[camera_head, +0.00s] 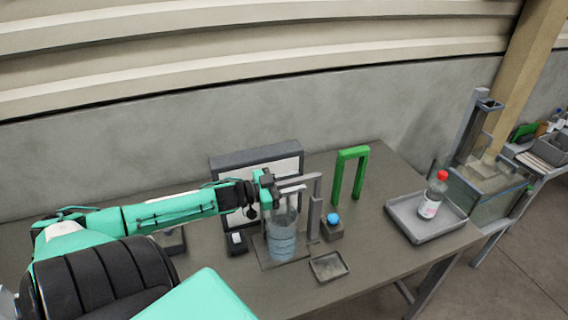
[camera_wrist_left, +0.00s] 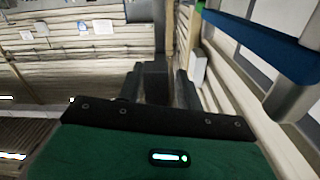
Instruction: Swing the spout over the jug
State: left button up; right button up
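A clear bluish jug (camera_head: 281,240) stands upright on a dark base plate on the table. A grey spout (camera_head: 305,181) on an upright post stands just right of the jug, and its arm reaches left near the jug's top. My left gripper (camera_head: 270,190) is just above and left of the jug, close to the spout's end; I cannot tell whether they touch. In the left wrist view the fingers of my left gripper (camera_wrist_left: 160,88) stand apart, with a dark shape between or behind them. My right gripper is not in view.
A box with a blue knob (camera_head: 333,220) stands right of the post. A small tray (camera_head: 328,267) lies in front. A green arch (camera_head: 348,174) stands behind. A grey tray (camera_head: 428,222) holds a red-capped bottle (camera_head: 434,196) at right. A dark-framed panel (camera_head: 257,156) stands behind the jug.

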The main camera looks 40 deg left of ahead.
pick_arm(q)
jog(key=shift+v, duration=1.25)
jog(key=b+v, duration=0.1)
jog(key=v, duration=1)
jog(key=shift+b, duration=0.4)
jog(key=shift+s+f, duration=0.1)
